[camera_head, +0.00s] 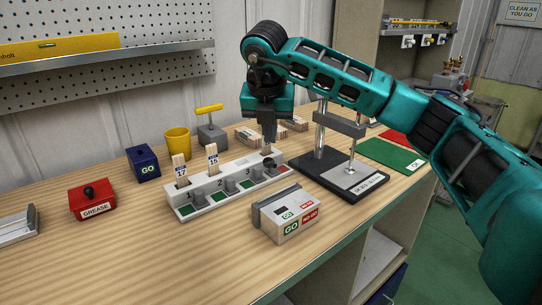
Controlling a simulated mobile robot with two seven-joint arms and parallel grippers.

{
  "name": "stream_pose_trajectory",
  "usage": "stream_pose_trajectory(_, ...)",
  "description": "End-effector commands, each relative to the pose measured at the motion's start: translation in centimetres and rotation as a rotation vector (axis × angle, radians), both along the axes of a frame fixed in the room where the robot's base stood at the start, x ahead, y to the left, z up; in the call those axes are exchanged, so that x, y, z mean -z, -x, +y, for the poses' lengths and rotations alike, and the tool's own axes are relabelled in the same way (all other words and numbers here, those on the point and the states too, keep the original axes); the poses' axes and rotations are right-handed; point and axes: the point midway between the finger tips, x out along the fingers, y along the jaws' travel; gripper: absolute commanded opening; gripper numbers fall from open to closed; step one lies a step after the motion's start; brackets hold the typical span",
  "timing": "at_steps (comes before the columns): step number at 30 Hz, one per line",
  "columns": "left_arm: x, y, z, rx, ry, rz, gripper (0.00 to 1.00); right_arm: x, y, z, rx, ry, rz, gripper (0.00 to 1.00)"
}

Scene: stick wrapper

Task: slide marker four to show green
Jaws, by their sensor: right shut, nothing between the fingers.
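The white stick block (208,205) stands on the bench with a row of numbered positions and small grey slide markers along its front. Green patches show beside the markers of positions 1, 2 and 3. At the right end, marker four (271,170) has a red patch (283,169) showing to its right; I see no green there. My right gripper (269,148) points down, shut and empty, above and just behind the right end of the block. Whether its tips touch anything is unclear. Position 4's number is hidden. My left gripper is out of view.
Wooden sticks (181,164) stand in positions 1 and 2. A GO / NO-GO box (287,220) sits close in front of the block, and a black-based press (335,180) stands to its right.

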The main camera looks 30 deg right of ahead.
Motion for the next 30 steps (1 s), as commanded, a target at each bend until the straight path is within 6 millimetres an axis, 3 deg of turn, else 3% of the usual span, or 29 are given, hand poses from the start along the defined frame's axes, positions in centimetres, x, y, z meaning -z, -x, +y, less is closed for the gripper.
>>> stream_pose_trajectory(18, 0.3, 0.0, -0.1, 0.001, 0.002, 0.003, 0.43, 8.5, -2.5, -2.2, 0.001, 0.000, 0.003, 0.00)
stream_pose_trajectory(30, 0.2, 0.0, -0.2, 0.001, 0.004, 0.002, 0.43, 9.3, -2.8, -2.4, -0.001, 0.000, 0.002, 0.00)
